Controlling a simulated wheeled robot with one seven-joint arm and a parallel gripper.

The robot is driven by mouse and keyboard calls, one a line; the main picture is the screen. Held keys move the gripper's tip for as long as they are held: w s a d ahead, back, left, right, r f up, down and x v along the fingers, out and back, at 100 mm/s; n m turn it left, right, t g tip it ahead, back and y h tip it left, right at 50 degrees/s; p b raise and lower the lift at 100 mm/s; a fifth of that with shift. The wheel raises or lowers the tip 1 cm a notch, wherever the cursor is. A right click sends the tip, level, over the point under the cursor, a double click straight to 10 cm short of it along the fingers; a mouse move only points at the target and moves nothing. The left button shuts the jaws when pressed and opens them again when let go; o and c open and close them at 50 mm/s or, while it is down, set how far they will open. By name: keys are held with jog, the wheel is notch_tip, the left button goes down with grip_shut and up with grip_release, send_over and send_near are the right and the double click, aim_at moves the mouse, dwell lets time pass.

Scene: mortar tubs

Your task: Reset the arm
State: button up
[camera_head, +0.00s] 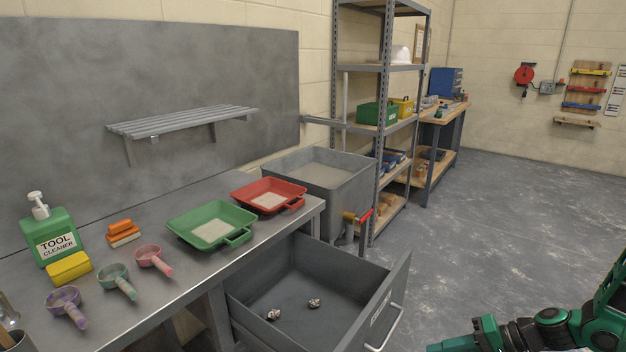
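Part of my green and black arm shows at the lower right of the head view, over the floor. The end of my arm is not clearly visible, and no fingertips can be made out. An open drawer (345,267) juts out below the workbench, left of my arm and apart from it. Two small crumpled metallic lumps (314,303) lie on the drawer's floor. A green tub (212,226) and a red tub (269,196), each with pale material inside, stand on the bench.
The grey workbench (150,300) holds a tool cleaner bottle (52,238), sponges (69,269) and several scoops (118,281). A grey sink (335,190) and a metal shelf rack (385,120) stand beyond the drawer. The concrete floor (500,220) at right is clear.

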jog(key=s+d+r+m+g+h, duration=0.1)
jog(key=s+d+r+h, duration=0.3)
jog(key=s+r, duration=0.6)
jog(key=s+d+r+m+g+h, duration=0.1)
jog(key=s+d+r+h, duration=0.4)
jog(key=s+r, duration=0.6)
notch_tip(320, 180, up, 3)
jog(key=shift+s+m+g+h, duration=0.25)
jog(key=shift+m+g+h, duration=0.15)
jog(key=shift+g+h, duration=0.3)
jog(key=shift+w, duration=0.1)
jog(key=shift+w+f, duration=0.25)
jog(key=shift+w, duration=0.25)
